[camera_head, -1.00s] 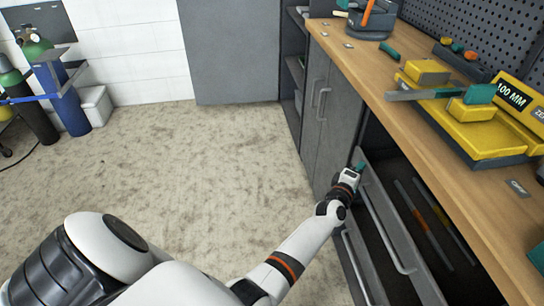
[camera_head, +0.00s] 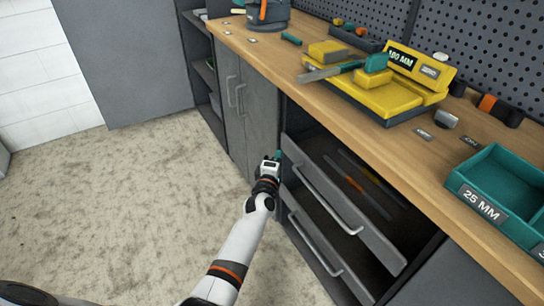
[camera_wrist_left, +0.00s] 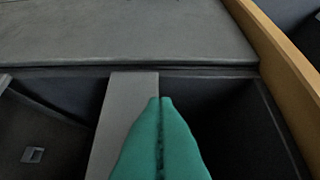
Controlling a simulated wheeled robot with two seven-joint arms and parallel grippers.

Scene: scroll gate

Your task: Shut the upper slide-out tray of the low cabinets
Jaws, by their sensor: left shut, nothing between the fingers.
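The upper slide-out tray (camera_head: 345,208) stands pulled out under the bench, with a grey front panel and a long bar handle. Long tools lie inside it. My left gripper (camera_head: 277,157) is at the far left end of the tray's front, its green fingers shut and empty. In the left wrist view the closed fingertips (camera_wrist_left: 161,101) overlap a grey panel strip (camera_wrist_left: 122,125), with a dark cavity to the right. I cannot tell whether they touch it. My right gripper is not in view.
A lower tray (camera_head: 318,255) with its own handle also sticks out below. Closed cabinet doors (camera_head: 247,112) stand farther along. The wooden bench top (camera_head: 290,72) overhangs the trays and carries a yellow fixture (camera_head: 378,98) and a green bin (camera_head: 500,180). The floor to the left is clear.

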